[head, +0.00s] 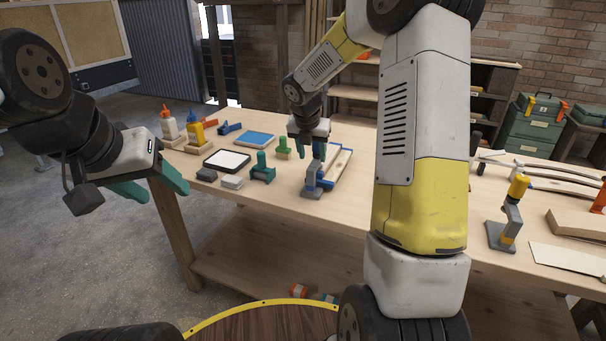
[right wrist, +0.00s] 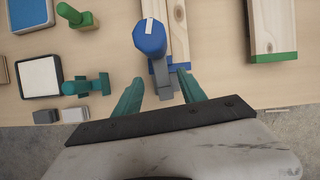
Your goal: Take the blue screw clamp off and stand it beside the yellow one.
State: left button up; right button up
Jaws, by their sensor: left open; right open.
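The blue screw clamp (head: 313,184), with a blue handle and a grey foot, stands at the near end of pale wooden strips (head: 340,164) on the bench. In the right wrist view its round blue top (right wrist: 150,38) overlaps the left strip; I cannot tell how it grips the wood. My right gripper (head: 309,153) is open above the clamp, with its teal fingers on either side of the clamp's grey part and apart from it. The yellow screw clamp (head: 511,210) stands upright on the right of the bench. My left gripper (head: 158,187) is open and empty, off the bench's left end.
A teal clamp (head: 262,172), a green one (head: 284,150), a white-topped pad (head: 227,160) and small grey blocks lie left of the blue clamp. A pale board (head: 568,257) lies right of the yellow clamp. My right arm hides the bench's middle.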

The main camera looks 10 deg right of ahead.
aim_at(314, 164)
jog(key=x, duration=0.5)
jog(key=shift+s+f, duration=0.2)
jog(key=shift+f, duration=0.3)
grip_shut()
jog(key=shift+r, duration=0.15)
dwell(0.8)
